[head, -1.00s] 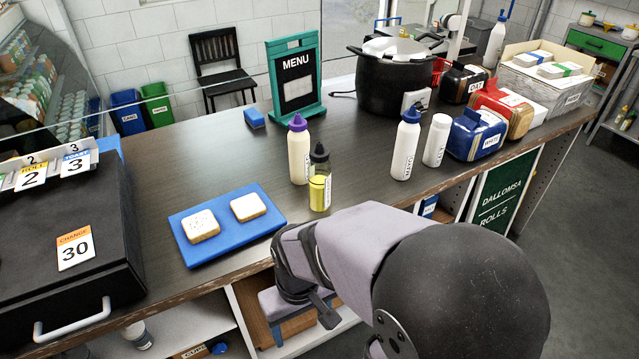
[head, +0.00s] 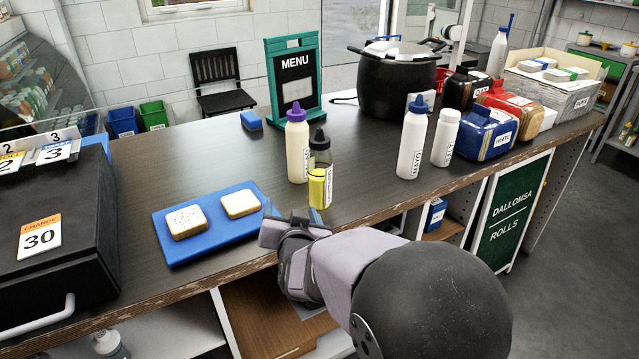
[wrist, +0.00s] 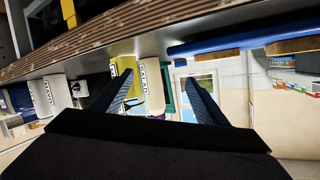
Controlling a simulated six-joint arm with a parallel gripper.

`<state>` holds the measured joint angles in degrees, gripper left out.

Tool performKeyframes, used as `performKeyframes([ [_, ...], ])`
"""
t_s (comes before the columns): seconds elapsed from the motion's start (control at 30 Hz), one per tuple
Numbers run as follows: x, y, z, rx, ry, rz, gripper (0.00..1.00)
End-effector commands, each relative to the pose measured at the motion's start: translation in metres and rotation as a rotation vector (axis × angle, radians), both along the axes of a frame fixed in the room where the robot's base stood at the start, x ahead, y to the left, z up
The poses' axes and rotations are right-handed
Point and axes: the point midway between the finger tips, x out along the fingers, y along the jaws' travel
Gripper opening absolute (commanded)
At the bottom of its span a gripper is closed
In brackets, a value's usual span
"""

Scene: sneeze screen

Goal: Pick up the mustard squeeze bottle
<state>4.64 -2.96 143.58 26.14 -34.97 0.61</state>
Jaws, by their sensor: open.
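The mustard squeeze bottle (head: 319,187) is clear with yellow contents and a black nozzle cap. It stands upright on the counter (head: 370,205), close to a cream bottle with a purple cap (head: 297,150). My gripper (head: 293,222) is at the counter's front edge, in front of the mustard bottle and slightly left of it, apart from it. In the wrist view the scene is upside down; the open, empty jaws (wrist: 158,78) point toward the bottles. There the mustard bottle's yellow body (wrist: 122,68) shows near the left finger, partly hidden by it, with the cream bottle (wrist: 152,85) between the fingers.
A blue board (head: 205,245) with two bread slices lies left of my gripper. A mayo bottle (head: 411,145) and another white bottle (head: 444,140) stand to the right. A black pot (head: 395,85) and menu sign (head: 292,78) are behind. The counter between mustard and mayo is clear.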

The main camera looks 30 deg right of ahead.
Motion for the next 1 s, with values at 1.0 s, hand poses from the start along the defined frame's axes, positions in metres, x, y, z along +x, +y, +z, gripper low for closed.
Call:
performKeyframes([
  [1.0, 0.025, -0.073, 0.01, -0.42, -0.122, -0.266, 0.68],
])
